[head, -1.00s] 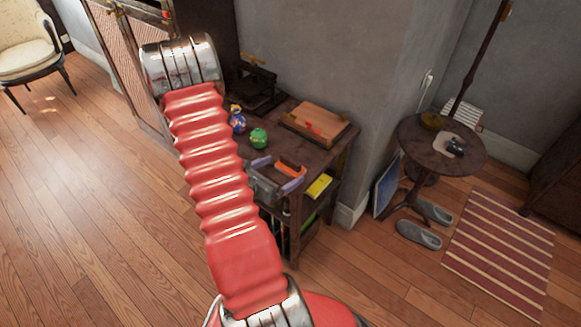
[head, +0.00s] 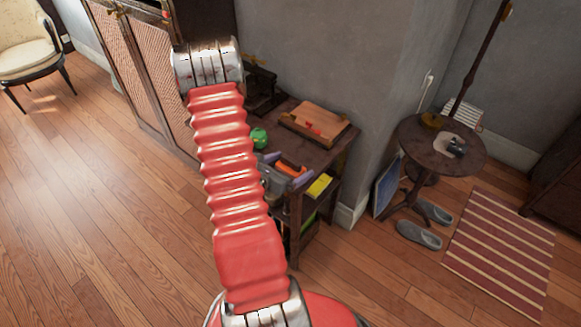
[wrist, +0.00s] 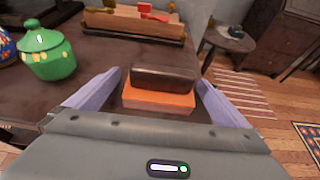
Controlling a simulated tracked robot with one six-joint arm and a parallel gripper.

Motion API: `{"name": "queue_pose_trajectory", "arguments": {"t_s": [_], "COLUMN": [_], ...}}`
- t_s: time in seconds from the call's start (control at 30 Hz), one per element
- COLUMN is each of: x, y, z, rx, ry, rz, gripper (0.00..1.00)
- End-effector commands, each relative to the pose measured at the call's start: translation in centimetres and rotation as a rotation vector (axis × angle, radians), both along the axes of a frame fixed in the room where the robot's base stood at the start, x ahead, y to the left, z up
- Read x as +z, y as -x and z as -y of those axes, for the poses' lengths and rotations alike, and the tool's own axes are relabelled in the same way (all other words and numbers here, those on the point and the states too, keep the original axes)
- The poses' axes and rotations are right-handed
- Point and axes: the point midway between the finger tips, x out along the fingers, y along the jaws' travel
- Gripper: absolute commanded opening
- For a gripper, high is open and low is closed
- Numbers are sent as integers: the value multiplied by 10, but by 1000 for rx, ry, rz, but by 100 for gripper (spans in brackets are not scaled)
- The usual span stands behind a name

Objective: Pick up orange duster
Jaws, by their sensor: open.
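The orange duster (wrist: 158,98) has an orange lower part and a dark brown block on top. In the wrist view it lies on the dark wooden table (wrist: 60,101), just beyond and between the two lilac fingers of my gripper (wrist: 160,92). The fingers are open and empty, one on each side of the duster, and no contact shows. In the head view the orange of the duster (head: 290,169) shows near the table's front right edge, beside my gripper (head: 282,180), partly hidden by my arm.
A green lidded pot (wrist: 47,52) stands left of my gripper, with a blue patterned pot (wrist: 5,48) beside it. A round side table (head: 412,145) stands to the right.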

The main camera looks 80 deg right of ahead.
Motion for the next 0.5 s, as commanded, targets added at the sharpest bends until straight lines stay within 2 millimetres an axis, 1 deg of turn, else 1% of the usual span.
{"name": "queue_pose_trajectory", "arguments": {"t_s": [0.27, 0.5], "x": [0, 0], "y": [0, 0], "z": [0, 0], "rx": [0, 0], "ry": [0, 0], "rz": [0, 0], "gripper": [100, 83]}}
